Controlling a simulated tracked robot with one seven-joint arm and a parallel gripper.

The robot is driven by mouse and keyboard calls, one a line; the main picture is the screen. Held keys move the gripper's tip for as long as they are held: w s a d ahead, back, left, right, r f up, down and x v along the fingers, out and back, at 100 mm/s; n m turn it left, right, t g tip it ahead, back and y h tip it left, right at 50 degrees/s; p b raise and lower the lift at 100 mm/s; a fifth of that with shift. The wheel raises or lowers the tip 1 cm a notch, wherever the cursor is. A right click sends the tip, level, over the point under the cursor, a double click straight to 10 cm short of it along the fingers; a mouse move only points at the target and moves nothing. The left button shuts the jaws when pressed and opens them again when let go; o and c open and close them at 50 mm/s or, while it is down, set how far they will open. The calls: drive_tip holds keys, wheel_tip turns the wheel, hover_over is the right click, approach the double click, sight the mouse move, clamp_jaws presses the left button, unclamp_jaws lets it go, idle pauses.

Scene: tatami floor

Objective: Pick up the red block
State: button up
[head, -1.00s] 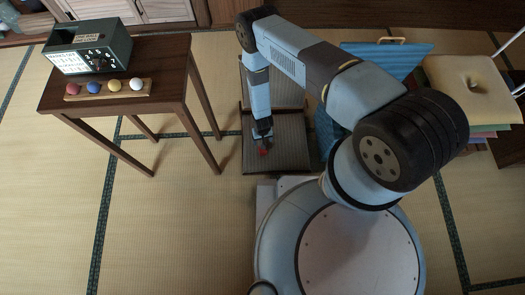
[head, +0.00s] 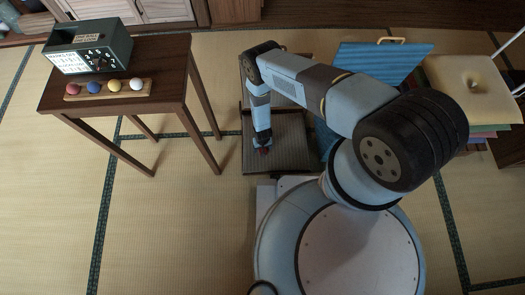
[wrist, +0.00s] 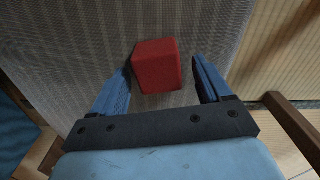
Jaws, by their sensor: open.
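The red block (wrist: 158,66) rests on a grey striped mat (wrist: 90,30) in the wrist view. My gripper (wrist: 164,70) is open, with one blue finger on each side of the block. A gap shows between the block and the right finger; the left finger's tip is close to the block's left side, and I cannot tell whether it touches. In the head view my gripper (head: 263,147) is low over the grey mat (head: 290,150), and only a little of the block shows, mostly hidden by the gripper.
A wooden table (head: 150,50) at the left holds a dark box (head: 88,48) and a wooden rack (head: 72,98) of coloured balls. A blue case (head: 365,65) stands open right of the mat. Tatami is clear at front left.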

drive_tip(key=shift+f, duration=0.3)
drive_tip(key=c, duration=1)
